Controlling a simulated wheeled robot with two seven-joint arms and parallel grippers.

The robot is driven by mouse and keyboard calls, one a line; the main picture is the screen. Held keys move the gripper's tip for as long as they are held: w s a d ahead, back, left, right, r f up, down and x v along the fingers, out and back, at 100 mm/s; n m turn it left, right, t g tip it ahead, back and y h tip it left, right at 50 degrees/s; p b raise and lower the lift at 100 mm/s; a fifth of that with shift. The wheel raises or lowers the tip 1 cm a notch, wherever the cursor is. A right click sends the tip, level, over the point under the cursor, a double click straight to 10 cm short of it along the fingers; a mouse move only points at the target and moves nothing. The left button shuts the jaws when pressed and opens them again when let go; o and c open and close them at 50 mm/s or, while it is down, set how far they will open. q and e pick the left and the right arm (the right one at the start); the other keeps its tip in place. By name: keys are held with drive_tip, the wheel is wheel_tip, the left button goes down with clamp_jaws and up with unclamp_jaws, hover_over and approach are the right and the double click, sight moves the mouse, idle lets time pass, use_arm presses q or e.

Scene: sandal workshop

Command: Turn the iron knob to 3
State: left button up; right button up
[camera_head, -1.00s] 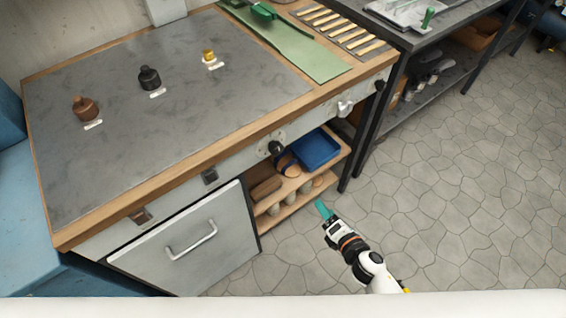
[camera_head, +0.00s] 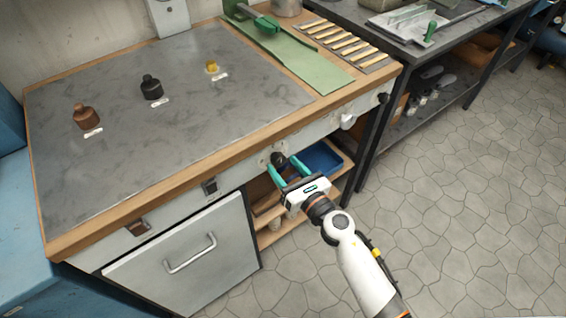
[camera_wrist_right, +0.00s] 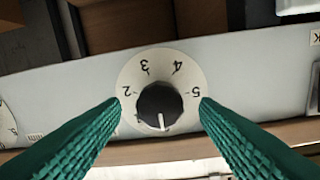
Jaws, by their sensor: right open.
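A black round knob (camera_head: 278,158) sits on the grey front panel of the workbench. In the right wrist view, upside down, the knob (camera_wrist_right: 160,100) has a white dial plate (camera_wrist_right: 160,58) with numbers; 2, 3, 4 and 5 are readable. Its white pointer line points to the bottom of that picture, away from the 3. No name label for this knob is readable. My right gripper (camera_head: 284,167) is open, its teal fingers on either side of the knob, with small gaps showing in the wrist view. My left gripper is not in view.
Shelves with a blue tray (camera_head: 322,158) lie below the panel. A drawer or door with a handle (camera_head: 190,253) is at left.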

drive_tip(key=shift+x, duration=0.75)
drive_tip(key=c, duration=1)
drive_tip(key=shift+m, duration=0.3)
